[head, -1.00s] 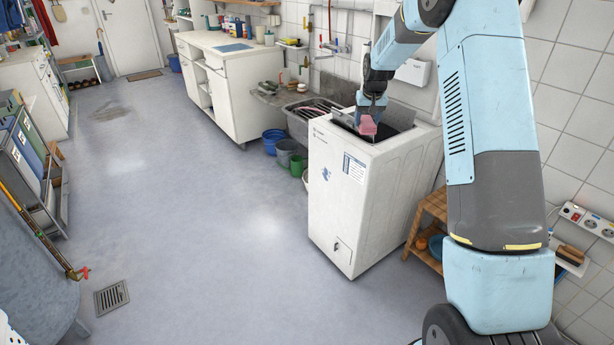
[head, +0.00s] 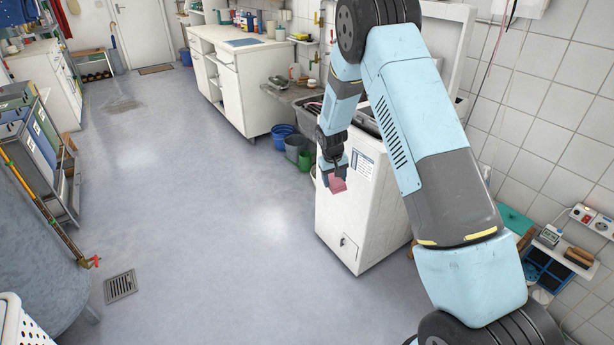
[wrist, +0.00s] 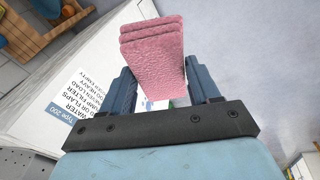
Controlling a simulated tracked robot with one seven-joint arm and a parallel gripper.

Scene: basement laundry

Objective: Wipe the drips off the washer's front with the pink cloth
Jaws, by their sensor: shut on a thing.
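The pink cloth (head: 338,185) is a folded pad held in my gripper (head: 334,170). The wrist view shows the cloth (wrist: 153,55) between the two dark fingers of my gripper (wrist: 160,72), its layered edge pointing away. The white washer (head: 360,225) stands just behind the cloth, and my gripper is in front of the upper part of its front. I cannot tell whether the cloth touches it. The washer's printed label (wrist: 82,108) shows in the wrist view. The drips are not clearly visible; my gripper and cloth cover part of the front.
Blue and green buckets (head: 298,150) stand on the floor left of the washer. A white cabinet (head: 240,85) is beyond them. A small wall shelf (head: 565,250) is at the right. The floor (head: 200,220) left of the washer is clear, with a drain grate (head: 121,286).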

